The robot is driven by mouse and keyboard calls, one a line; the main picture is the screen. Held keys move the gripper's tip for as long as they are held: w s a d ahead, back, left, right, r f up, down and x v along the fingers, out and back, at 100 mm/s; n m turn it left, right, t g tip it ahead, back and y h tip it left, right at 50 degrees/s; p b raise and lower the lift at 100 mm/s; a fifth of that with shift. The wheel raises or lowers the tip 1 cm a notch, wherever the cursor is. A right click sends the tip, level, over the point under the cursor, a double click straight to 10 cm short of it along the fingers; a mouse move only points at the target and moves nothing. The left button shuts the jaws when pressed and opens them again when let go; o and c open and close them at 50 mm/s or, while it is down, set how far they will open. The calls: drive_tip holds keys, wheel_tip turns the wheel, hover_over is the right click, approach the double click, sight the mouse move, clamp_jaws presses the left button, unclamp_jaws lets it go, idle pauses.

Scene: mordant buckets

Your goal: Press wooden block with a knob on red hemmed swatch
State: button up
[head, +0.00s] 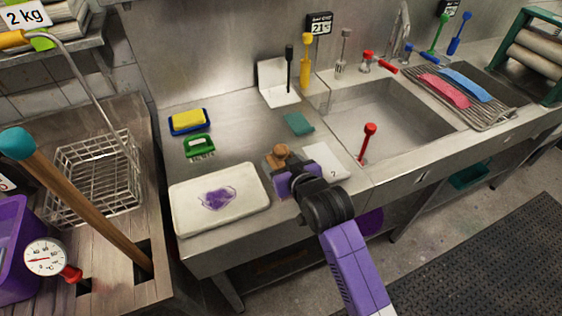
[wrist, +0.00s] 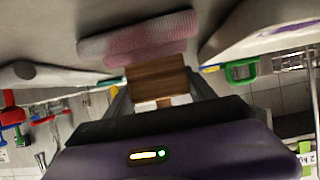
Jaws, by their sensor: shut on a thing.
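My gripper (head: 284,168) is shut on the wooden block with a knob (head: 277,155), above the counter just right of the white tray. The block (wrist: 158,78) also shows between the fingers in the wrist view. A pinkish-grey, fuzzy-looking layer (wrist: 140,38) shows at its far side; I cannot tell whether it is the block's face or something beyond it. A red-pink strip (head: 443,90) lies on the wire rack at the back right and may be the red hemmed swatch; I cannot make out a hem. It is well away from my gripper.
A white tray (head: 180,215) with a purple stain stands left of my gripper. A white card (head: 328,162) and a teal cloth (head: 298,124) lie nearby. A sink (head: 395,115) separates this counter from the rack (head: 478,118), where a blue strip (head: 467,84) also lies.

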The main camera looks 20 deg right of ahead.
sight(281, 149)
drive_tip(key=shift+f, duration=0.15)
drive_tip(key=shift+r+p, duration=3.65)
drive_tip(key=shift+r, duration=0.5)
